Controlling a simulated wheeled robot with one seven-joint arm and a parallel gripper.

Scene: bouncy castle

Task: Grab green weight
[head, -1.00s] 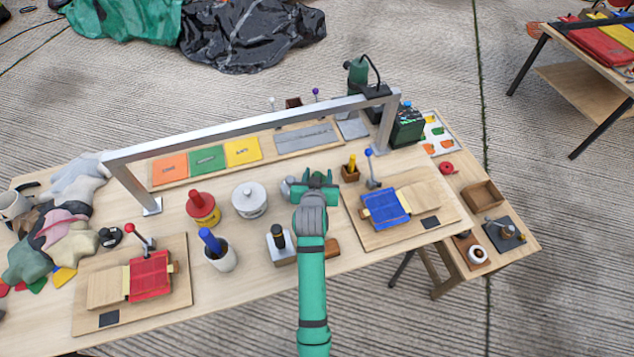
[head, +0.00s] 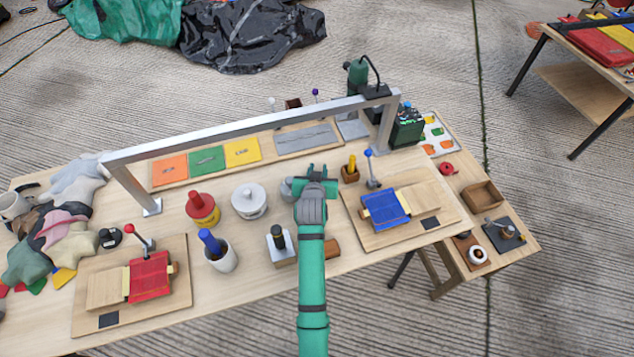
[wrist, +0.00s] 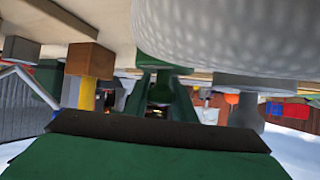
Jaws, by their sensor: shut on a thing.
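My gripper (head: 317,176) is over the middle of the workbench, right of a grey rounded object (head: 288,188) and left of a small brown block with a yellow handle (head: 350,169). In the wrist view its green fingers (wrist: 161,88) are close together, with a green piece (wrist: 160,66) at their tips that fits the green weight. The gripper body and arm hide most of that piece in the head view, so its full shape cannot be seen.
A large pale textured surface (wrist: 240,35) is very close in the wrist view. A metal arch (head: 250,128) spans the bench. A white pot (head: 249,201), a red-and-yellow pot (head: 203,210) and a blue-flap board (head: 386,209) stand around the gripper.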

